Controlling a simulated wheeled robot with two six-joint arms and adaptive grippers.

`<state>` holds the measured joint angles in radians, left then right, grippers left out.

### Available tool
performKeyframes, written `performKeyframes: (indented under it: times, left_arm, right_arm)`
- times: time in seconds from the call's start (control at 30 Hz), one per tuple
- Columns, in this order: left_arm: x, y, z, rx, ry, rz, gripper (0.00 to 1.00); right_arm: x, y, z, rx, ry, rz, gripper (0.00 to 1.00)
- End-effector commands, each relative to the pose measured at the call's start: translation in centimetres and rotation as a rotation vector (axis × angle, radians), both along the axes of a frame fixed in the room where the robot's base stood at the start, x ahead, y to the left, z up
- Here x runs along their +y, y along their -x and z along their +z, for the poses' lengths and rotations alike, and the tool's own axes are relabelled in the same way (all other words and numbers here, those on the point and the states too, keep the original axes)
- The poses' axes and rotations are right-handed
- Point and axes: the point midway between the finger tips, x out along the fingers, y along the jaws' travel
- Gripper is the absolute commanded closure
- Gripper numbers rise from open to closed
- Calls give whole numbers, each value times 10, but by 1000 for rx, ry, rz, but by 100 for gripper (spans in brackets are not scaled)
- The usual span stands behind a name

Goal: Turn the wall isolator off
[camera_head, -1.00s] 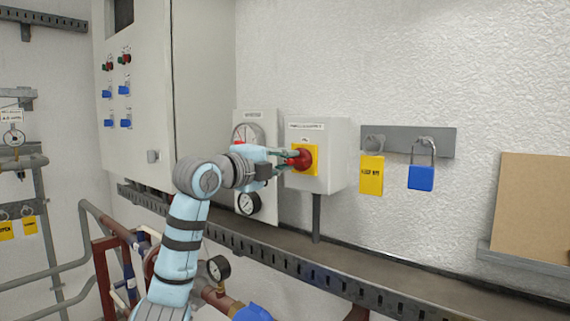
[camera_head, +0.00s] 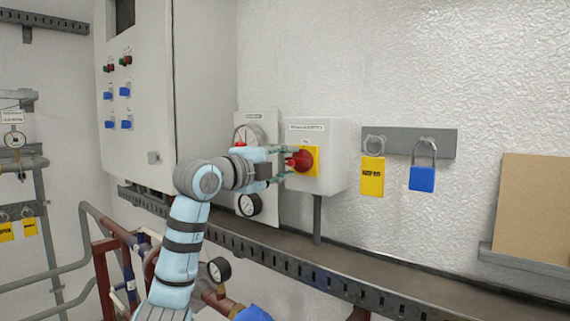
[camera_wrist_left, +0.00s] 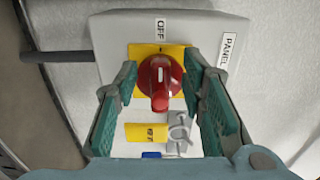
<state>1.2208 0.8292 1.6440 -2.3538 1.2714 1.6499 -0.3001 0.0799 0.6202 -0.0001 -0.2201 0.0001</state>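The wall isolator is a light grey box (camera_head: 334,160) with a yellow plate and a red rotary knob (camera_head: 302,160). In the left wrist view the red knob (camera_wrist_left: 159,82) has its handle in line with the OFF label (camera_wrist_left: 160,30), and a pale mark shows on the end nearer that label. My left gripper (camera_head: 283,163) is at the box front. In the wrist view its green-padded fingers (camera_wrist_left: 163,90) stand on both sides of the knob, with gaps to it. They are open and hold nothing. My right gripper is not in view.
A grey bracket (camera_head: 440,143) right of the box carries a yellow tag (camera_head: 372,176) and a blue padlock (camera_head: 422,179). A gauge panel (camera_head: 270,208) is just left of the box. A large control cabinet (camera_head: 140,100) stands further left. A slotted rail (camera_head: 300,268) runs below.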

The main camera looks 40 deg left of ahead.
Motion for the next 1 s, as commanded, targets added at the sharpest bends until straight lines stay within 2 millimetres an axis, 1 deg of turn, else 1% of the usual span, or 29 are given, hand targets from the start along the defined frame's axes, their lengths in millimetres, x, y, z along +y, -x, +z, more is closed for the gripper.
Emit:
performKeyframes:
  times: [0.17,0.23,0.33,0.4,0.5,0.6,0.7,1.0]
  left_arm:
    - [0,0,0,0,-1,0,63]
    - [0,6,0,-1,-3,1,63]
    - [1,23,0,0,-6,3,63]
    - [2,40,0,0,-7,7,63]
    - [2,60,-1,1,-7,7,63]
    - [0,71,-1,1,-4,3,63]
    - [-1,75,0,1,-1,0,63]
    - [-1,75,0,0,0,-1,63]
  right_arm:
    - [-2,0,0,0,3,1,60]
    - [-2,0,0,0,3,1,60]
    - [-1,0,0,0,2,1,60]
    - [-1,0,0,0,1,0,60]
    - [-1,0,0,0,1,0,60]
    - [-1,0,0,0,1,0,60]
    - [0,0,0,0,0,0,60]
    - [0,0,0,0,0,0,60]
